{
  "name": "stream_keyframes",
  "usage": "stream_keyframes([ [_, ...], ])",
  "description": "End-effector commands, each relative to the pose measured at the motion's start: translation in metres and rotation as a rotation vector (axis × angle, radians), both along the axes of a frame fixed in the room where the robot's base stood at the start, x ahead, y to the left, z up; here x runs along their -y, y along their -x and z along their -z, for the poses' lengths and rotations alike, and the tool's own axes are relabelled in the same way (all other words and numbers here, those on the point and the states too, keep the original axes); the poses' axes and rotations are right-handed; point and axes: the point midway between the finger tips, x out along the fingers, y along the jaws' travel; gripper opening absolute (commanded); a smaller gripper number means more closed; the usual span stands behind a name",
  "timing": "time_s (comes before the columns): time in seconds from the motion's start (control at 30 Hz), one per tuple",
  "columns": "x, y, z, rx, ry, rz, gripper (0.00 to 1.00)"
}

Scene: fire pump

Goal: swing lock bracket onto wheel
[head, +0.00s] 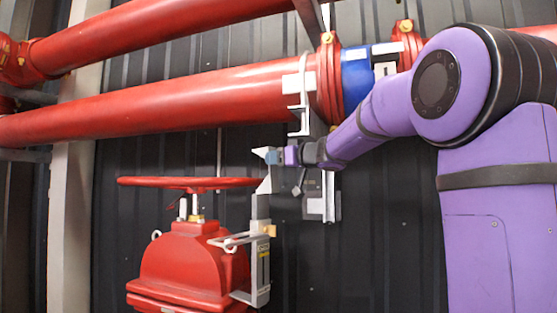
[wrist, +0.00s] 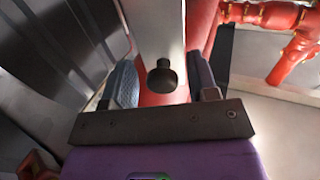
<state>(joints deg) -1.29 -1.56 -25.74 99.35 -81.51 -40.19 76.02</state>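The red handwheel (head: 188,182) lies level on top of the red valve (head: 185,262) in the lower left of the head view. The grey lock bracket (head: 261,240) stands upright at the valve's right side. Its upper arm rises to the right edge of the wheel, and its pointed top is beside my gripper (head: 274,157). In the wrist view my gripper (wrist: 163,80) has its two fingers apart, with a grey metal plate (wrist: 155,25) and a dark round knob (wrist: 160,76) between them. Whether the fingers touch the plate is unclear.
Two large red pipes (head: 160,100) run above the wheel, the lower one with a blue band (head: 357,78). A grey pipe support (head: 330,200) hangs right of my gripper. A dark ribbed wall (head: 390,220) stands behind. A beige post (head: 70,220) is at left.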

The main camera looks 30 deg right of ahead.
Motion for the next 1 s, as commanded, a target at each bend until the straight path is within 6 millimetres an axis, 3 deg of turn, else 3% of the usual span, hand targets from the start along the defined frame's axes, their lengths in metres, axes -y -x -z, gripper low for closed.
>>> stream_keyframes([
  [0.27,0.001,0.007,-0.001,0.001,-0.001,-0.002,0.54],
  [0.7,0.022,0.079,-0.001,0.002,-0.001,0.001,0.54],
  [1.0,0.029,0.103,0.0,0.0,0.0,0.0,0.54],
])
